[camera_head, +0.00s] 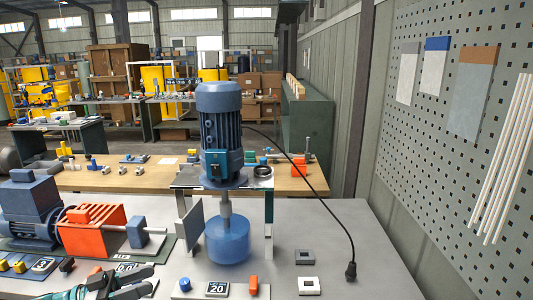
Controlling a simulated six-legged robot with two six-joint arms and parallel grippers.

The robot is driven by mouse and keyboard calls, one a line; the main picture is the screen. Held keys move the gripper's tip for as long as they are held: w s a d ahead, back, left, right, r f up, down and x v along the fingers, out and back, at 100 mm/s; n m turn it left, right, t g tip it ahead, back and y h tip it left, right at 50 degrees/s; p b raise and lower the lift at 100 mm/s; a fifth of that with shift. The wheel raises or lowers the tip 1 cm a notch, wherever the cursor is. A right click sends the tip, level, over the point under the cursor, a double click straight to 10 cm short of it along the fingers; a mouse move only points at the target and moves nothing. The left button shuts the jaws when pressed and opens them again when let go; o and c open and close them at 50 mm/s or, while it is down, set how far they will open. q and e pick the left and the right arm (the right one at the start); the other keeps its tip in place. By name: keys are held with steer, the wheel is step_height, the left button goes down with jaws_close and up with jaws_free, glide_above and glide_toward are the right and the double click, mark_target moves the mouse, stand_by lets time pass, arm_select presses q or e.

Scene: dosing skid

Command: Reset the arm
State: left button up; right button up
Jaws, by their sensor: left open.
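My left gripper (150,281) shows at the bottom left edge of the view, low over the front of the grey table (370,235). Its two dark fingers point right and stand apart, with nothing seen between them. The rest of my left arm is mostly cut off by the frame. My right gripper is out of view. A blue motor (219,125) stands upright on a metal stand in the middle, above a round blue pump body (228,240). The gripper is left of and nearer than this stand.
A blue motor with an orange guard (95,228) sits at the left. A black cable (310,180) ends in a plug on the table. Small blocks and a "20" tag (217,289) lie near the front. A pegboard wall (430,150) bounds the right.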

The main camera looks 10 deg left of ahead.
arm_select(q)
steer(key=w+d+f+n+t+y, duration=0.1)
steer(key=w+d+f+n+t, duration=0.2)
steer(key=d, duration=0.4)
steer(key=w+d+f+n+t+y, duration=0.1)
steer(key=w+d+f+n, duration=0.25)
steer(key=d, duration=0.35)
steer(key=s+d+f+n+y, duration=0.2)
steer(key=d+f+n+y, duration=0.45)
steer(key=f, duration=0.55)
steer(key=s+d+f+n+g+y, duration=0.1)
steer(key=s+d+f+g+y, duration=0.25)
steer(key=s+f, duration=0.65)
steer(key=s+a+f+g, duration=0.1)
steer(key=s+f+g, duration=0.1)
steer(key=s, duration=0.4)
steer(key=s+f+g+y, duration=0.1)
steer(key=s+f+g, duration=0.2)
steer(key=s+g, duration=0.1)
steer(key=s+a+f+m+g, duration=0.1)
steer(key=s+f+g, duration=0.2)
steer(key=s, duration=0.4)
steer(key=shift+s+a+y, duration=0.3)
steer(key=shift+a+y, duration=0.05)
steer(key=shift+y, duration=0.05)
steer(key=shift+w, duration=0.1)
